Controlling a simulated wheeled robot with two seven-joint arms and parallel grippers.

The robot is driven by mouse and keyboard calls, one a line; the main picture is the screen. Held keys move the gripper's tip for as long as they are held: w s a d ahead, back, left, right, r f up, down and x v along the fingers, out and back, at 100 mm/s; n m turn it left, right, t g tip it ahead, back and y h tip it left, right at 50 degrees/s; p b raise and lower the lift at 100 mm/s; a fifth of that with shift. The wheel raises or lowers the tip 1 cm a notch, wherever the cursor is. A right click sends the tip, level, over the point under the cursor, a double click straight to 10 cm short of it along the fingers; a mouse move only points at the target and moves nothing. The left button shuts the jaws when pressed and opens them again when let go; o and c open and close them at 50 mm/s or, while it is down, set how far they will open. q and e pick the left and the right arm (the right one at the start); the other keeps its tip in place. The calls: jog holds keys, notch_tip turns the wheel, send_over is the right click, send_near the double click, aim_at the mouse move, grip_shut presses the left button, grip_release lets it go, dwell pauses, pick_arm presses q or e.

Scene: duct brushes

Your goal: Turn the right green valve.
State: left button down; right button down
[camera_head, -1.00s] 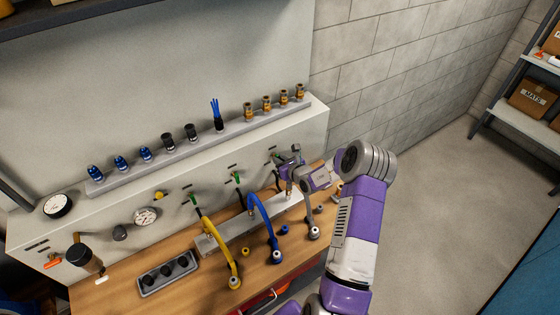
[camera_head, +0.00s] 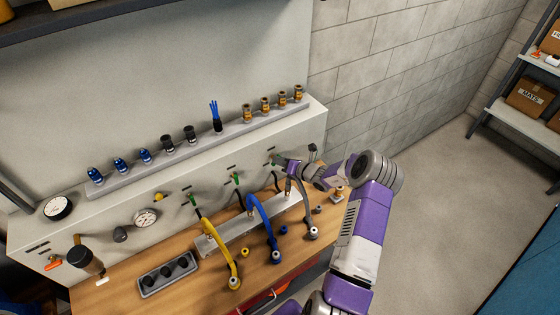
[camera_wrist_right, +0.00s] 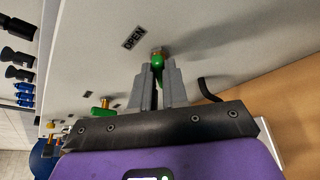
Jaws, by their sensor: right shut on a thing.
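The right green valve (camera_wrist_right: 156,61) shows in the right wrist view between the fingertips of my right gripper (camera_wrist_right: 158,72), below a label reading "OPEN". The gripper is shut on its green handle. In the head view my right gripper (camera_head: 277,160) is at the front of the pale panel, above the grey hose, and mostly covers this valve. The middle green valve (camera_head: 237,179) and the left green valve (camera_head: 193,199) stand free to its left. My left gripper is not in view.
Yellow (camera_head: 222,246), blue (camera_head: 266,218) and grey (camera_head: 307,205) hoses arch over the wooden bench below the valves. A rail (camera_head: 205,143) with several fittings runs along the panel top. Open floor lies to the right.

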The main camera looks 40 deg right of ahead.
jog(key=m+t+y+b, duration=0.1)
jog(key=m, duration=0.1)
jog(key=m+y, duration=0.1)
jog(key=m, duration=0.1)
jog(key=f+m+t+b, duration=0.1)
jog(key=m, duration=0.1)
jog(key=shift+d+f+m+t+y+b, duration=0.1)
jog(key=shift+d+m+t+y+b, duration=0.2)
jog(key=shift+m+y+b, duration=0.1)
dwell(0.3)
jog(key=c, duration=1.1)
grip_release()
jog(key=shift+c, duration=0.2)
jog(key=shift+s, duration=0.1)
jog(key=v, duration=0.7)
jog(key=shift+s+b, duration=0.25)
jog(key=shift+b, duration=0.2)
jog(key=shift+d, duration=0.1)
